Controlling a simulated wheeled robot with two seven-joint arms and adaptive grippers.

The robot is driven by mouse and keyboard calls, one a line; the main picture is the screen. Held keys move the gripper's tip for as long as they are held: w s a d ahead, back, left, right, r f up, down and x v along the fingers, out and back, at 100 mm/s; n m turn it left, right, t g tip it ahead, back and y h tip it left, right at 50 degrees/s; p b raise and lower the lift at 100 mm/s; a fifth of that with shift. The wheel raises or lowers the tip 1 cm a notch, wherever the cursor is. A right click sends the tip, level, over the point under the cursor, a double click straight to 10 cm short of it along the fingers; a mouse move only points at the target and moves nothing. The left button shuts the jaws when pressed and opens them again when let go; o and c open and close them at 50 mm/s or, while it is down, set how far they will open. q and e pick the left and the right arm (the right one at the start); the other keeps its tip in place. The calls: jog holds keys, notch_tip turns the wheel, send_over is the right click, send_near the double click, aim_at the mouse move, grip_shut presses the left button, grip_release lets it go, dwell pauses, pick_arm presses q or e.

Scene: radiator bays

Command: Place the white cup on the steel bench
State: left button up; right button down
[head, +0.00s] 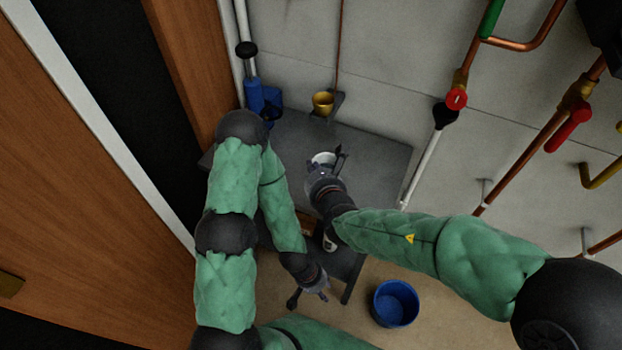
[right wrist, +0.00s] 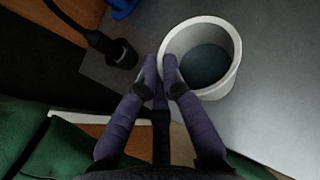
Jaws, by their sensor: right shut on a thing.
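The white cup (head: 323,158) is at my right gripper (head: 328,162), over the steel bench (head: 380,165). In the right wrist view the white cup (right wrist: 235,62) is open at the top with a dark inside. The right gripper's fingertips (right wrist: 161,68) are close together at the cup's near wall, shut on it. I cannot tell whether the cup's base touches the grey bench top (right wrist: 275,80). My left gripper (head: 322,293) hangs low beside the bench, apart from the cup; its finger opening is too small to make out.
Blue items (head: 262,98) stand at the back left corner. A blue bucket (head: 395,303) is on the floor. Copper pipes with a red valve (head: 456,98) line the wall. The bench's right part is clear.

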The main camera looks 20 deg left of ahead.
jog(key=shift+w+a+f+b, duration=0.15)
jog(key=shift+f+b, duration=0.15)
jog(key=shift+f, duration=0.4)
jog(key=shift+w+a+f+b, duration=0.1)
jog(key=shift+a+f+b, duration=0.2)
jog(key=shift+f, duration=0.4)
jog(key=shift+w+a+f+b, duration=0.1)
jog(key=shift+f+b, duration=0.25)
jog(key=shift+f, duration=0.35)
jog(key=shift+s, duration=0.1)
jog(key=shift+f, duration=0.1)
jog(key=c, duration=1.8)
grip_release()
jog(key=shift+f, duration=0.1)
jog(key=o, duration=0.4)
